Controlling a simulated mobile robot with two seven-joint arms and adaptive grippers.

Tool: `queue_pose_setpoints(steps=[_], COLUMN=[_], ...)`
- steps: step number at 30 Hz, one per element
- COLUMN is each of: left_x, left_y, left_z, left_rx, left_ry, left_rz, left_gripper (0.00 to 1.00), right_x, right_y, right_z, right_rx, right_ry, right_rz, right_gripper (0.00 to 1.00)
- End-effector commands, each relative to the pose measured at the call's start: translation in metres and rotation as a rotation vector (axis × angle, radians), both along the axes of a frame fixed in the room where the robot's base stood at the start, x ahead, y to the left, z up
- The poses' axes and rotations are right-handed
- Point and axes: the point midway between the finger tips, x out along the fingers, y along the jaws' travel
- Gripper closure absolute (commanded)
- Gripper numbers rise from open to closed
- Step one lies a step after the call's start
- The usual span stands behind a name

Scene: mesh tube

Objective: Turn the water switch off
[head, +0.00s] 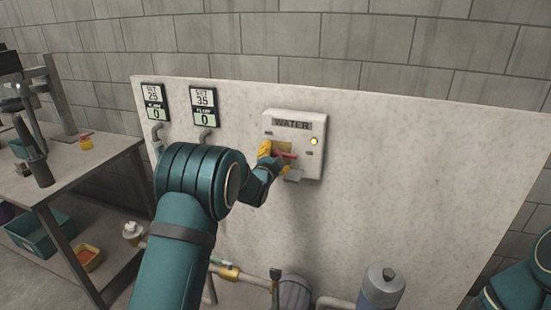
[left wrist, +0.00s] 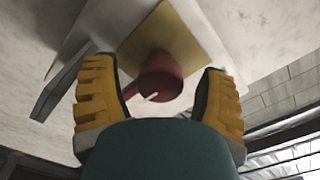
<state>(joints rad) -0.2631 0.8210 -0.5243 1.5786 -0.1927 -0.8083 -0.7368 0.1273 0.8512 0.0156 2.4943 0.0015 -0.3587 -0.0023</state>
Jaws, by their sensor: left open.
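The white water switch box (head: 313,150) is mounted on the pale wall panel, with a "WATER" label on top and a lit yellow lamp (head: 314,141) at its right. A red switch handle (head: 287,155) sticks out from its yellow plate. In the left wrist view the red handle (left wrist: 160,78) stands between the fingers, in front of the yellow plate (left wrist: 190,35). My left gripper (head: 272,158) is at the front of the box, with its yellow fingers open on either side of the handle. It also shows in the left wrist view (left wrist: 160,100). Contact cannot be told. My right gripper is out of view.
Two gauges, reading 0 (head: 155,104) and 0 (head: 204,107), hang left of the box. Pipes (head: 245,270) and a grey-blue cylinder (head: 382,288) stand below. A workbench (head: 70,165) is at the left. The panel right of the box is bare.

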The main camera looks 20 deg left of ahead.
Motion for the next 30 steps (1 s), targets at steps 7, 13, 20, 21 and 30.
queue_pose_setpoints(steps=[7,13,20,21,30], left_x=[-0.0002,-0.0003,-0.0003,-0.0003,0.0000], left_y=[0.0001,0.0002,-0.0001,0.0000,0.0005], left_z=[0.0000,0.0000,0.0003,0.0004,0.0010], left_rx=[0.000,0.000,-0.004,-0.007,-0.121], left_ry=[0.000,0.000,-0.001,-0.001,0.002], left_rz=[0.000,0.000,0.000,0.000,0.000], left_gripper=[0.48,0.97,0.98,0.98,0.98], right_x=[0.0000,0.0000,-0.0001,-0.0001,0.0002], right_y=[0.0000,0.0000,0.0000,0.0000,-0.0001], right_z=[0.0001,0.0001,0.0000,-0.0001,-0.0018], right_rx=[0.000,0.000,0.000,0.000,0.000], right_ry=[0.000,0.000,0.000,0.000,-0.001], right_rz=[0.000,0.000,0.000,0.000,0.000], right_gripper=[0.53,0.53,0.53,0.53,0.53])
